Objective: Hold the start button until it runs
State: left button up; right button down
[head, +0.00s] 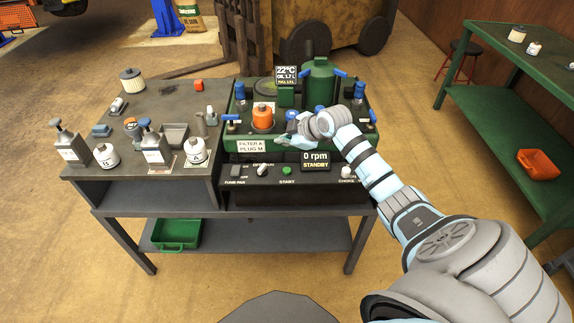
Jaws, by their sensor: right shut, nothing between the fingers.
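The green start button (286,171) sits on the dark front panel of the engine stand, above the label START. The display (315,160) to its right reads "0 rpm STANDBY". My right gripper (284,141) is shut and empty. In the picture it shows above the start button, in front of the green engine housing; I see no contact with the button. My left gripper is not in view.
A grey bench (165,85) at left holds pump bottles and white filters. An orange filter (262,117) and blue-handled valves stand on the green unit (318,80). A knob (262,169) and the choke knob (346,171) flank the button. A green table (490,100) stands at right.

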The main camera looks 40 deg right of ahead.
jog(key=shift+f, duration=0.1)
jog(key=b, duration=0.8)
send_over(286, 171)
notch_tip(286, 171, down, 7)
jog(key=shift+a+f, duration=0.1)
jog(key=shift+f, duration=0.75)
jog(key=shift+f, duration=0.4)
jog(key=shift+f+b, duration=0.5)
dwell(0.9)
dwell(0.6)
jog(key=shift+r+p, duration=0.9)
jog(key=shift+p, duration=0.15)
